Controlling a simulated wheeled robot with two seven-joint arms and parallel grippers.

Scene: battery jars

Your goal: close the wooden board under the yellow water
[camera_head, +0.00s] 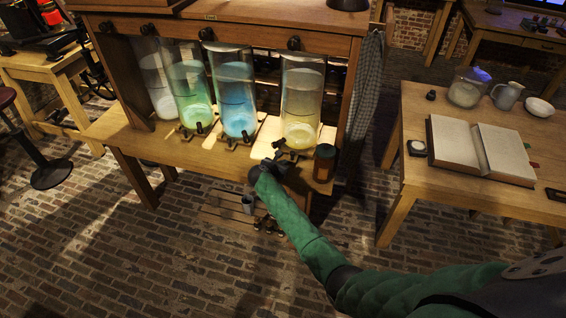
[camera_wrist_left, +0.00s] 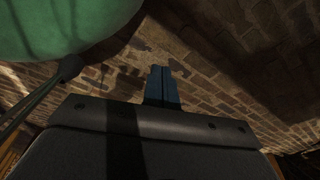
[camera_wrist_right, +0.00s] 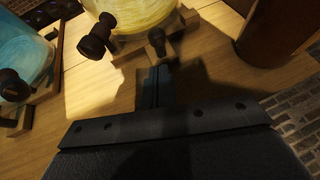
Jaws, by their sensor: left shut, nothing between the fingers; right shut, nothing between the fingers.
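The jar of yellow water (camera_head: 300,110) stands rightmost in the row on the wooden bench; its lower part shows in the right wrist view (camera_wrist_right: 135,14). A small wooden piece (camera_wrist_right: 188,17) with dark knobs (camera_wrist_right: 97,42) sits at its foot; I cannot tell how far it is open. My right gripper (camera_head: 275,163) is shut and empty, just in front of the yellow jar's base; its fingers (camera_wrist_right: 156,85) point toward the wooden pieces, contact unclear. My left gripper (camera_wrist_left: 161,85) is shut and empty, over brick floor, outside the head view.
Blue (camera_head: 237,95), green (camera_head: 190,95) and clear (camera_head: 158,80) jars stand to the left. A brown jar (camera_head: 324,165) stands close right of my right gripper. A cup (camera_head: 247,204) is on a low slatted shelf. A table (camera_head: 405,185) with an open book (camera_head: 465,145) is at right.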

